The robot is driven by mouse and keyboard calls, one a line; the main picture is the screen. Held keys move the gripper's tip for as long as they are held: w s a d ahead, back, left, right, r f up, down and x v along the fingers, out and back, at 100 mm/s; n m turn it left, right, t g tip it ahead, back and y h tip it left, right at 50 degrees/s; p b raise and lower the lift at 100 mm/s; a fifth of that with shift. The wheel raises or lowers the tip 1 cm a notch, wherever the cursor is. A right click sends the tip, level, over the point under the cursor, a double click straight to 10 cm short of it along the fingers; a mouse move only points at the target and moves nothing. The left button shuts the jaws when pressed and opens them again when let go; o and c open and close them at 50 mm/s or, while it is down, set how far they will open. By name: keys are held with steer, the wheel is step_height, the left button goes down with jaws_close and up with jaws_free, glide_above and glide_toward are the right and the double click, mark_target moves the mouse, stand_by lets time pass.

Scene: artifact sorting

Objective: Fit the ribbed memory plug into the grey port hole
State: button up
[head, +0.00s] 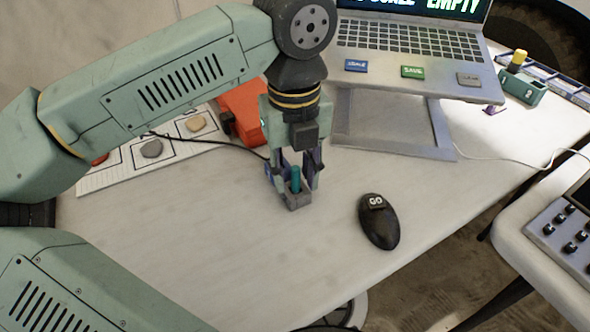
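My gripper (294,186) points down at the middle of the white table, with one finger on each side of a teal upright plug (296,181). A small grey block (298,203) sits at the plug's lower end, between the fingertips. The plug's lower end is hidden by the block's near wall. I cannot tell whether the fingers touch the plug, nor see ribs on it at this size. A yellow-topped plug (519,57) stands in a dark green holder (523,87) at the far right.
A black mouse (380,228) marked GO lies right of my gripper. A laptop (410,42) on a stand (440,128) is behind, with several labelled tags. An orange object (243,108) and a white tray of stones (125,172) are left. The front table is clear.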

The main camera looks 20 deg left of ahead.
mark_target(294, 169)
steer(key=shift+r, duration=0.15)
step_height(294, 169, up, 12)
steer(key=p, duration=0.7)
steer(key=shift+p, duration=0.4)
steer(key=shift+s, duration=0.1)
